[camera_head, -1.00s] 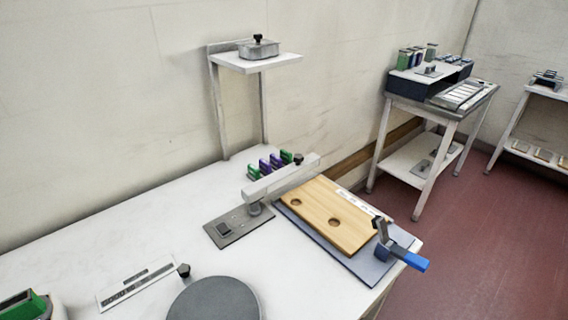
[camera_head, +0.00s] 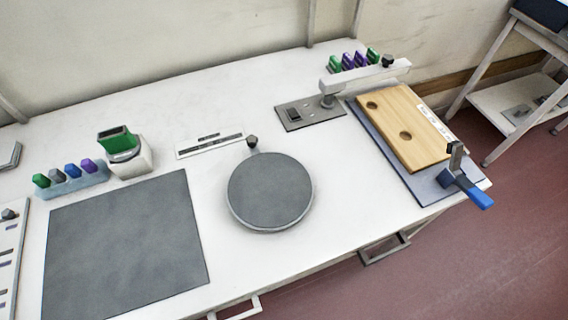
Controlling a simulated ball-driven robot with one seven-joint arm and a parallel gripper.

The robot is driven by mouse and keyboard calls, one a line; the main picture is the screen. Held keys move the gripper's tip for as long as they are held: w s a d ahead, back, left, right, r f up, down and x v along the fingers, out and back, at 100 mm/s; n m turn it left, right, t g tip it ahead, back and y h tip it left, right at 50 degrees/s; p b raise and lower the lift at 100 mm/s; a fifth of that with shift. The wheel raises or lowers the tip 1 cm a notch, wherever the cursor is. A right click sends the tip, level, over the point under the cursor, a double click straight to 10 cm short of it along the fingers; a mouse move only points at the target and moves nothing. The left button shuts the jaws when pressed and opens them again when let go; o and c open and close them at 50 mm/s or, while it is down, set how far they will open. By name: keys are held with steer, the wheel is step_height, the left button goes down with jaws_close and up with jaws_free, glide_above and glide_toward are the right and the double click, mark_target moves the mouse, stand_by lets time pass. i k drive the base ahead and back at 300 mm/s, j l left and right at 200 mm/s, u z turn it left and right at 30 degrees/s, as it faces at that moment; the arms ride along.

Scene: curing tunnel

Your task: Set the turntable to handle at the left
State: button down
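The turntable (camera_head: 270,191) is a round dark grey disc on the white bench, near its middle. Its handle, a short arm with a black knob (camera_head: 252,140), points to the back of the bench, slightly left. Behind the turntable lies a white strip with dark markings (camera_head: 209,145); its lettering is too small to read. My gripper is not in view.
A dark grey mat (camera_head: 125,247) lies left of the turntable. Behind it stand a white holder with a green block (camera_head: 118,143) and a rack of coloured pieces (camera_head: 70,180). At right are a swing arm (camera_head: 365,77), a wooden board (camera_head: 405,125) and a blue-handled clamp (camera_head: 468,185).

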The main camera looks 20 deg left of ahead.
mark_target(267, 191)
steer(key=k+u, duration=0.1)
steer(key=u, duration=0.25)
steer(key=k+j+u, duration=0.1)
steer(key=u, duration=0.25)
